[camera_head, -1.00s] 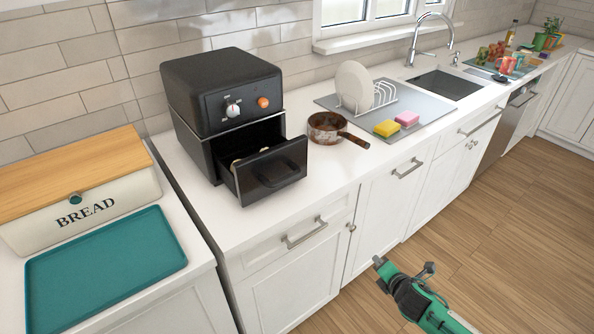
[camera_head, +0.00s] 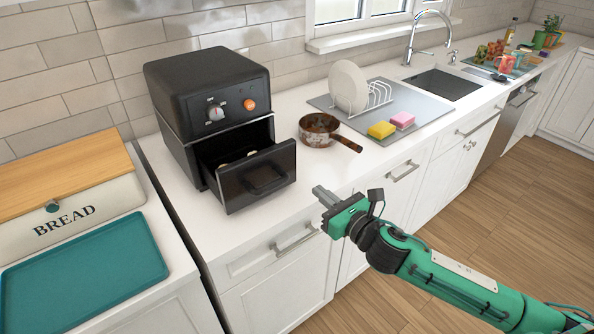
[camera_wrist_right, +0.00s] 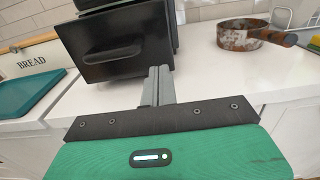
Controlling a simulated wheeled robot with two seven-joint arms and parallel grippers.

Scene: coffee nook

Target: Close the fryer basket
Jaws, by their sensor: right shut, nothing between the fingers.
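The black air fryer (camera_head: 210,85) stands on the white counter. Its basket (camera_head: 257,178) is pulled out toward the front, with a dark handle on its face and pale food partly visible inside. My right gripper (camera_head: 321,194) is at the counter's front edge, to the right of the basket front and apart from it in the head view. In the right wrist view, the shut, empty fingers (camera_wrist_right: 158,84) point toward the counter, just right of the basket's front (camera_wrist_right: 112,48). My left gripper is not in view.
A rusty saucepan (camera_head: 318,131) stands right of the fryer, its handle pointing right. Beyond it are a dish rack with plates (camera_head: 350,87) and two sponges (camera_head: 381,130). A bread box (camera_head: 70,190) and teal tray (camera_head: 85,270) are at left. Counter between basket and saucepan is clear.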

